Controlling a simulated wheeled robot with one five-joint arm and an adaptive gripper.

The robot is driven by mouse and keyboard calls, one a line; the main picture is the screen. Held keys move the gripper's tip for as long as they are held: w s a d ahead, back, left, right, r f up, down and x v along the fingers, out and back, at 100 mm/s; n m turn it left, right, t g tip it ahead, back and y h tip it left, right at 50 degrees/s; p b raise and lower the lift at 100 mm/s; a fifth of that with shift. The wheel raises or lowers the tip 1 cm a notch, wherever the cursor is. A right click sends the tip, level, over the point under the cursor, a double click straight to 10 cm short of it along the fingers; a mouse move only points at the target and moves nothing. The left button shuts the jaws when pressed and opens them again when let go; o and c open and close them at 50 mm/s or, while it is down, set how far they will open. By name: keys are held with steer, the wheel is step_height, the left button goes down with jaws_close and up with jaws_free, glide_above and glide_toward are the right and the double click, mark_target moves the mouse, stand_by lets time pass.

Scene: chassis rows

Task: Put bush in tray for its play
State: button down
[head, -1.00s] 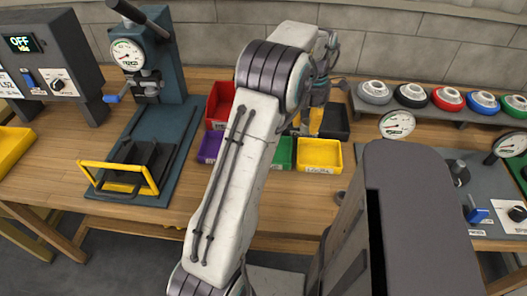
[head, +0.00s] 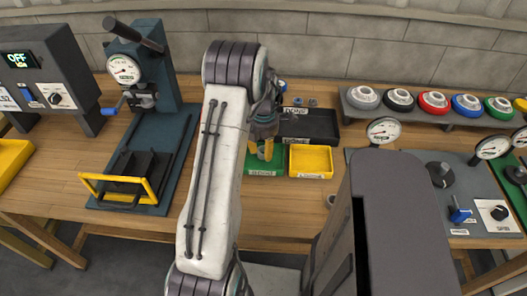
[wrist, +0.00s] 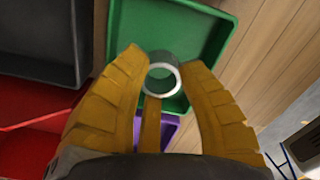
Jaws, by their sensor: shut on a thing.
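The bush is a small grey metal ring (wrist: 162,78). In the wrist view it sits between the yellow fingertips of my gripper (wrist: 163,80), which is shut on it. In the head view my gripper (head: 264,150) points down over the green tray (head: 268,170), and a bit of the ring shows between the fingers. The green tray (wrist: 196,28) shows below and around the ring in the wrist view. The ring seems held above the tray floor, but its exact height is hard to tell.
A yellow tray (head: 311,161) stands right of the green one, with a black tray (head: 308,125) behind. Red (wrist: 28,150) and purple (wrist: 168,128) trays show in the wrist view. A press (head: 150,75) stands left, a gauge panel (head: 440,180) right.

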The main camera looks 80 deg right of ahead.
steer(key=shift+f, duration=1.25)
steer(key=shift+f, duration=0.1)
steer(key=c, duration=0.9)
jaws_free()
